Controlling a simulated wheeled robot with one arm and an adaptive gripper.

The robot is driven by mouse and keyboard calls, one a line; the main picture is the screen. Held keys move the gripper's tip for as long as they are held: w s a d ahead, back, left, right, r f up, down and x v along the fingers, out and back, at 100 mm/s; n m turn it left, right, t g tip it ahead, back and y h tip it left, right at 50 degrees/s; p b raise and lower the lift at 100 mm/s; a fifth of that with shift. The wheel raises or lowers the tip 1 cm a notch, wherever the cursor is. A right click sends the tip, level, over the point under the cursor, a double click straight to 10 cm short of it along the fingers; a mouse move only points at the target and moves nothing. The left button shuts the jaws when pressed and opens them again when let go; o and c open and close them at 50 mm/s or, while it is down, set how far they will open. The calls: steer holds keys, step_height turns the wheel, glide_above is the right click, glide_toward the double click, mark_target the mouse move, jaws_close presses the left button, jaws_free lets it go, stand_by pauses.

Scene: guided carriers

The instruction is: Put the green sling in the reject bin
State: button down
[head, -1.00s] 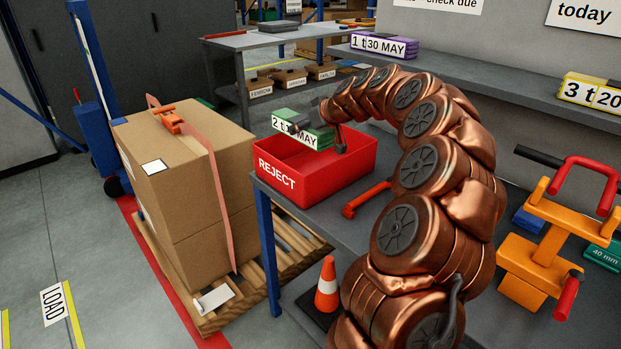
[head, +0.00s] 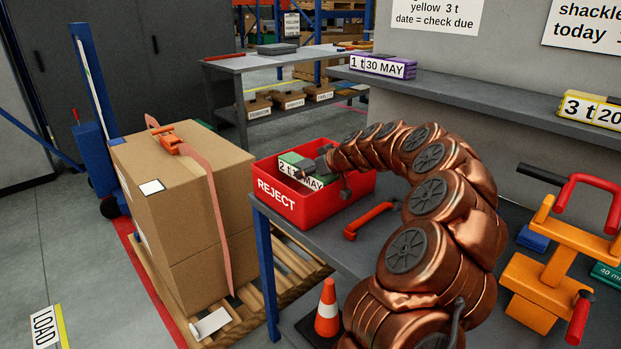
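The green sling (head: 290,159), with a white label reading "2 t" and "MAY", is inside the red reject bin (head: 277,201), partly below its rim. The bin stands on the grey bench at the centre of the head view. My gripper (head: 325,180) is at the sling's right side, over and partly within the bin, its dark fingers against the sling. Part of the label is hidden behind a finger. Whether the fingers still clamp the sling is too small to tell, and whether it rests on the bin floor is hidden.
A purple sling box (head: 383,66) and a yellow one (head: 592,110) lie on the wall shelf. A red-handled tool (head: 370,219) lies right of the bin. An orange fixture (head: 550,262) stands at right. Strapped cartons (head: 185,215) on a pallet stand left; an orange cone (head: 327,308) is in front.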

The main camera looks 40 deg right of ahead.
step_height(320, 180, down, 2)
steer(key=shift+f, duration=0.2)
